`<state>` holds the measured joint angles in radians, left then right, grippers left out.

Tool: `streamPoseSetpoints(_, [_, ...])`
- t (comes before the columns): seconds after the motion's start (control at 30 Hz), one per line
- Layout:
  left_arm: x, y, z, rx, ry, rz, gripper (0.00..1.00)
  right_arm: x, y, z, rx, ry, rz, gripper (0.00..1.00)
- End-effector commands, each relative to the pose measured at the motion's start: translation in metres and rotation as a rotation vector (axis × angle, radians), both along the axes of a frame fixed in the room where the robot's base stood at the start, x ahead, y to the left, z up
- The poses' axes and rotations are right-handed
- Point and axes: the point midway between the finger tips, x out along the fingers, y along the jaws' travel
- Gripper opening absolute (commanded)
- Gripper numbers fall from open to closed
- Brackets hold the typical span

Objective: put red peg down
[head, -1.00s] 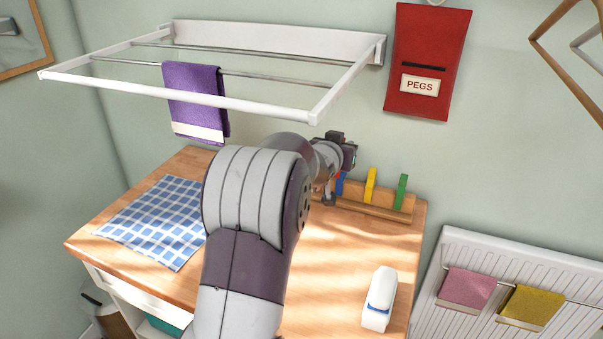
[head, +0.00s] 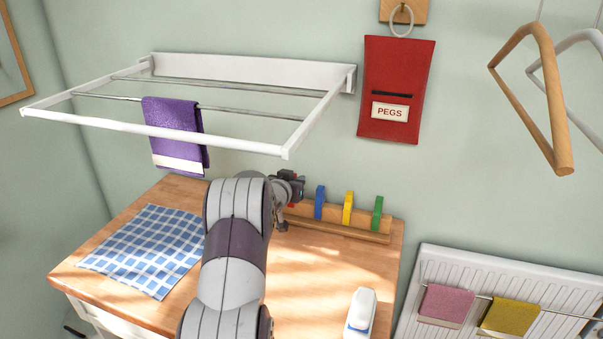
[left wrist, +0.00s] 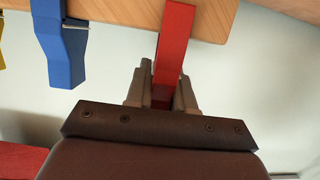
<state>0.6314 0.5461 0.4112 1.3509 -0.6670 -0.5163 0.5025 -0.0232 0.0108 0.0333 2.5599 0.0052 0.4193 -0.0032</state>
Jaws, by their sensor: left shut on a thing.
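The red peg (left wrist: 174,45) is between the fingers of my left gripper (left wrist: 160,90) in the left wrist view. Its far end overlaps the wooden peg rack (left wrist: 130,8); I cannot tell whether it is seated there. In the head view my left gripper (head: 287,190) is at the left end of the rack (head: 345,232), and the arm and gripper largely hide the red peg. A blue peg (head: 319,203), a yellow peg (head: 347,208) and a green peg (head: 377,214) stand upright in the rack, to the right of the gripper. My right gripper is not seen.
A drying frame (head: 220,141) with a purple towel (head: 172,130) hangs above the wooden worktop (head: 300,270). A red PEGS bag (head: 395,75) hangs on the wall.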

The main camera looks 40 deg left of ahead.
Motion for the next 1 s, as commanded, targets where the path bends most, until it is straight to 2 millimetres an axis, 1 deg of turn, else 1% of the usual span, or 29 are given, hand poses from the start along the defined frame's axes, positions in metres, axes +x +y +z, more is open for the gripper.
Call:
streamPoseSetpoints(0.1, [0.000, 0.000, -0.012, 0.001, -0.002, 0.000, 0.00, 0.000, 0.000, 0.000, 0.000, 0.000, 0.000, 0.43])
streamPoseSetpoints(0.2, [0.000, -0.001, -0.017, 0.001, -0.001, 0.001, 0.00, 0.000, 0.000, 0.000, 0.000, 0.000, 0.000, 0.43])
streamPoseSetpoints(0.5, [0.000, -0.001, -0.018, 0.003, -0.001, 0.000, 0.00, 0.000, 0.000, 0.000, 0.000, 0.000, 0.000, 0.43])
streamPoseSetpoints(0.63, [0.000, -0.001, -0.022, 0.003, -0.001, 0.000, 0.00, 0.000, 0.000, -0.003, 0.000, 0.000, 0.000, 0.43])
streamPoseSetpoints(0.67, [0.000, -0.001, -0.021, 0.003, -0.001, 0.001, 0.32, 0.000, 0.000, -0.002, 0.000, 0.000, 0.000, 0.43])
streamPoseSetpoints(0.7, [0.000, -0.001, -0.021, 0.003, -0.001, 0.001, 0.45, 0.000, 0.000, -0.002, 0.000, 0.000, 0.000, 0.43])
streamPoseSetpoints(0.73, [0.000, -0.001, -0.021, 0.003, -0.001, 0.000, 0.48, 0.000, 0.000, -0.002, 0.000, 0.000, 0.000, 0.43])
streamPoseSetpoints(1.0, [0.000, -0.001, -0.022, 0.003, -0.001, 0.000, 0.48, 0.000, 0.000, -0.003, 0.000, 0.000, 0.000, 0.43])
